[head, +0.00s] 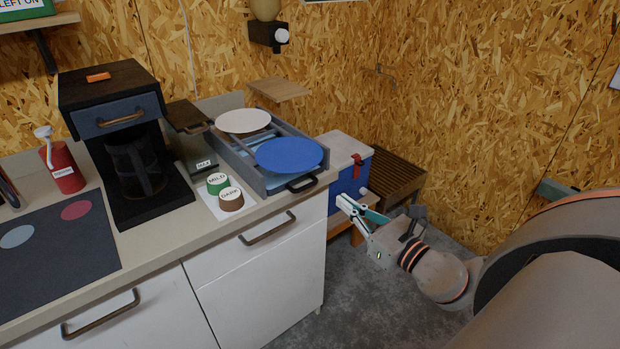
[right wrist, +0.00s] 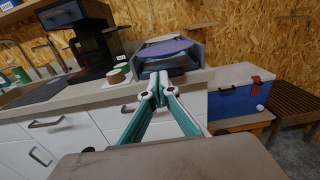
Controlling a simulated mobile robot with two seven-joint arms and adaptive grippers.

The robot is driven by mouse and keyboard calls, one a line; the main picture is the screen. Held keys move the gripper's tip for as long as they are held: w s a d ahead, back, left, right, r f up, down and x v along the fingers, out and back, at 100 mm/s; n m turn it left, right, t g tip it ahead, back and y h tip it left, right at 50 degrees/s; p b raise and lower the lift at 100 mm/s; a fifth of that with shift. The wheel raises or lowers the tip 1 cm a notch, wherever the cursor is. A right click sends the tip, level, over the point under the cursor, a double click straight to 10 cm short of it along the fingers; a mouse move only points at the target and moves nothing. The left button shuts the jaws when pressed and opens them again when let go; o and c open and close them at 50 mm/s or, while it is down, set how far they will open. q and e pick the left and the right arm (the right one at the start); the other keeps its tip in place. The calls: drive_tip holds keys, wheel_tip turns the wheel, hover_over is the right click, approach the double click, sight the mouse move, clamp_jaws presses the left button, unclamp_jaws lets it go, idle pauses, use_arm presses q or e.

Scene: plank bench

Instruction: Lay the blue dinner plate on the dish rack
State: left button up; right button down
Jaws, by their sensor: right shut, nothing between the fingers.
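The blue dinner plate (head: 289,154) lies nearly flat on the near right part of the grey dish rack (head: 238,162), above a lighter blue surface. It also shows in the right wrist view (right wrist: 165,47), with the rack (right wrist: 192,61) under it. My right gripper (head: 345,204) is shut and empty. It is apart from the plate, to the right of and below the rack, in front of the blue cooler. In the right wrist view the closed fingertips (right wrist: 158,84) show before the counter edge, below the rack. My left gripper is not in view.
A white plate (head: 242,121) lies at the rack's far end. Left of the rack are two round lidded pots (head: 230,199) and a black coffee machine (head: 135,150). A blue cooler (head: 347,183) and a slatted bench (head: 396,180) stand to the right. Grey floor is clear in front.

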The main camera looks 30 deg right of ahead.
approach(295, 164)
drive_tip(key=shift+w+f+p, duration=0.15)
drive_tip(key=shift+w+p, duration=0.15)
drive_tip(key=shift+w, duration=1.15)
drive_tip(key=w, duration=0.2)
drive_tip(key=w+p, duration=0.1)
drive_tip(key=w, duration=0.4)
drive_tip(key=shift+w+a, duration=0.15)
drive_tip(key=shift+a, duration=0.15)
